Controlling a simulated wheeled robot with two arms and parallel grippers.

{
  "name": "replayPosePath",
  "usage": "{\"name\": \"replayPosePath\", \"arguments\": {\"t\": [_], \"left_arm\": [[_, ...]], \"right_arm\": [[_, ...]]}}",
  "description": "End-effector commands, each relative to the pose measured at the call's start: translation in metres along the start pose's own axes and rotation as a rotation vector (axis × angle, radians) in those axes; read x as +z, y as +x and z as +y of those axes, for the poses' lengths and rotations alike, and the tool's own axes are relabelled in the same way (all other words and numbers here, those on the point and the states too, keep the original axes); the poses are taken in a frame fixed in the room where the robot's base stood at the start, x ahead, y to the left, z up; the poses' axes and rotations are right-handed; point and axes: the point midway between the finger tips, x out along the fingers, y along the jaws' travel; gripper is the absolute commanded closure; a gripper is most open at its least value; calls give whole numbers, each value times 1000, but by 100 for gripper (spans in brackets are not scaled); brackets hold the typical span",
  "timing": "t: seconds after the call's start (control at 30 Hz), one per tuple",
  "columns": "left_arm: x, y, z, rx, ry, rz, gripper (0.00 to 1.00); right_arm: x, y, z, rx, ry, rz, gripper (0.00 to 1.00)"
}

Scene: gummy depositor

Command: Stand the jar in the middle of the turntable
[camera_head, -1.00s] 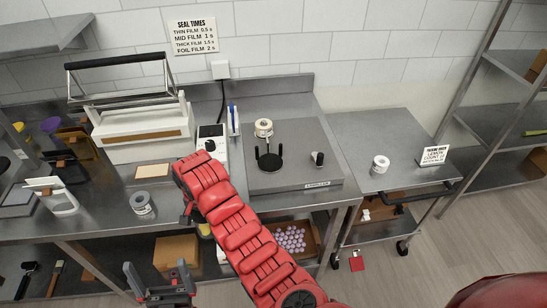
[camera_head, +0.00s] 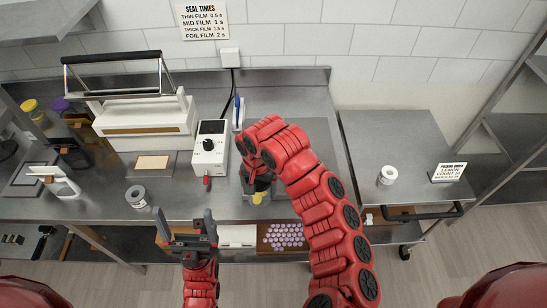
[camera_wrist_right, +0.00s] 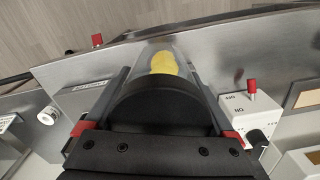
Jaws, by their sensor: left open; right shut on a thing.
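The jar is clear with yellow contents (camera_head: 258,197) and hangs in my right gripper (camera_head: 262,180) over the front edge of the bench. In the right wrist view, a wide black disc, seemingly its lid (camera_wrist_right: 165,105), lies between the fingers, with the clear body and yellow contents (camera_wrist_right: 163,64) beyond. The right gripper is shut on the jar. The turntable cannot be made out now; my right arm covers that part of the grey platform (camera_head: 325,150). My left gripper (camera_head: 186,222) is open and empty, low in front of the bench.
A white control box (camera_head: 209,152) with a red knob stands left of the jar. A sealer (camera_head: 140,115), a tape roll (camera_head: 137,196) and a beige pad (camera_head: 152,163) are further left. A side cart (camera_head: 415,140) holds another roll (camera_head: 387,175). A tray of purple pieces (camera_head: 284,237) lies below.

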Motion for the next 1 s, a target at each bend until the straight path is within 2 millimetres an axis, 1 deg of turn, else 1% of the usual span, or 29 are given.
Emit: {"name": "replayPosePath", "arguments": {"t": [0.03,0.13,0.2,0.33,0.4,0.53,0.63,0.77,0.83,0.97,1.0], "left_arm": [[1,-7,0,0,0,0,0],[3,-16,1,0,0,0,0],[4,-25,1,0,0,0,0],[6,-38,2,0,0,0,0],[6,-33,2,0,0,0,0],[6,-34,2,0,0,0,0],[7,-39,2,0,0,0,0],[7,-44,2,0,0,0,0],[6,-38,2,0,0,0,0],[6,-35,2,0,0,0,0],[6,-38,2,0,0,0,0]], "right_arm": [[-5,2,-3,-7,1,0,100],[-18,7,-5,-5,1,-8,100],[-31,8,-6,-12,7,-5,100],[-45,11,-8,-6,2,-10,100],[-56,9,-6,-6,7,-12,100],[-73,8,-9,-6,3,-6,100],[-84,13,-10,-6,6,-10,100],[-101,10,-12,-5,1,-3,100],[-108,10,-13,-7,10,-14,100],[-123,11,-14,-2,4,-10,100],[-127,13,-14,0,-1,-6,100]]}}
